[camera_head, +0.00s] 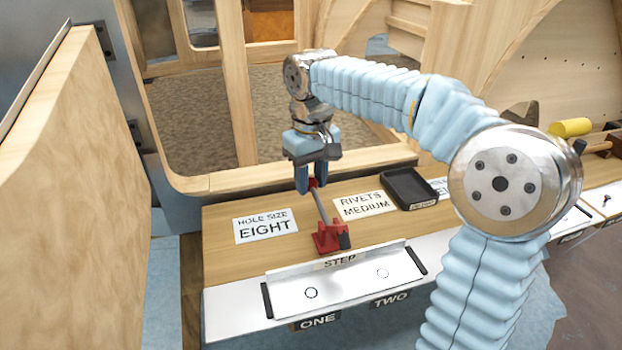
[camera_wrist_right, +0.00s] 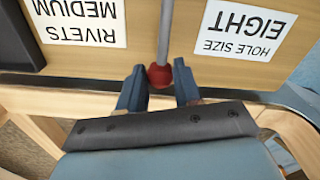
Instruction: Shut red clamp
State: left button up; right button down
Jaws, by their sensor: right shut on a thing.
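The red clamp (camera_head: 329,238) stands on the wooden table behind the white step plate. Its grey lever (camera_head: 321,207) leans up and away toward the back, ending in a red knob (camera_head: 313,183). My right gripper (camera_head: 311,185) points down at the lever's end, with its fingers around the knob. In the right wrist view the knob (camera_wrist_right: 160,75) sits between the two dark blue fingertips (camera_wrist_right: 160,88), and the lever (camera_wrist_right: 165,35) runs away from it. The clamp's base is out of that view. My left gripper is not in view.
A HOLE SIZE EIGHT label (camera_head: 265,226) lies left of the clamp, and a RIVETS MEDIUM label (camera_head: 364,205) lies right. A black tray (camera_head: 410,187) is farther right. The white step plate (camera_head: 345,285) is in front. A wooden frame (camera_head: 240,85) rises behind the table.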

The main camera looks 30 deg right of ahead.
jog(key=shift+s+r+t+b, duration=0.15)
jog(key=shift+r+t+b, duration=0.15)
jog(key=shift+t+b, duration=0.15)
jog(key=s+r+t+b, duration=0.1)
jog(key=t+b, duration=0.1)
jog(key=s+r+t+h+b, duration=0.1)
jog(key=r+b, duration=0.1)
jog(key=b, duration=0.1)
jog(key=s+r+t+b, duration=0.1)
jog(key=t+b, duration=0.1)
jog(key=shift+s+a+r+t+h+b, duration=0.15)
jog(key=shift+a+r+t+h+b, duration=0.15)
jog(key=shift+a+r+t+b, duration=0.1)
jog(key=shift+s+a+r+t+b, duration=0.15)
jog(key=shift+s+r+t+b, duration=0.35)
jog(key=shift+b, duration=0.35)
jog(key=shift+s+r+t+h, duration=0.15)
jog(key=shift+r+t+h, duration=0.05)
jog(key=shift+t+h, duration=0.15)
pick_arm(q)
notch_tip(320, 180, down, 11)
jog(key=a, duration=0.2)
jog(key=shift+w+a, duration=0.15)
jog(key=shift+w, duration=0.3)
pick_arm(e)
jog(key=c, duration=0.8)
grip_release()
jog(key=shift+r, duration=0.1)
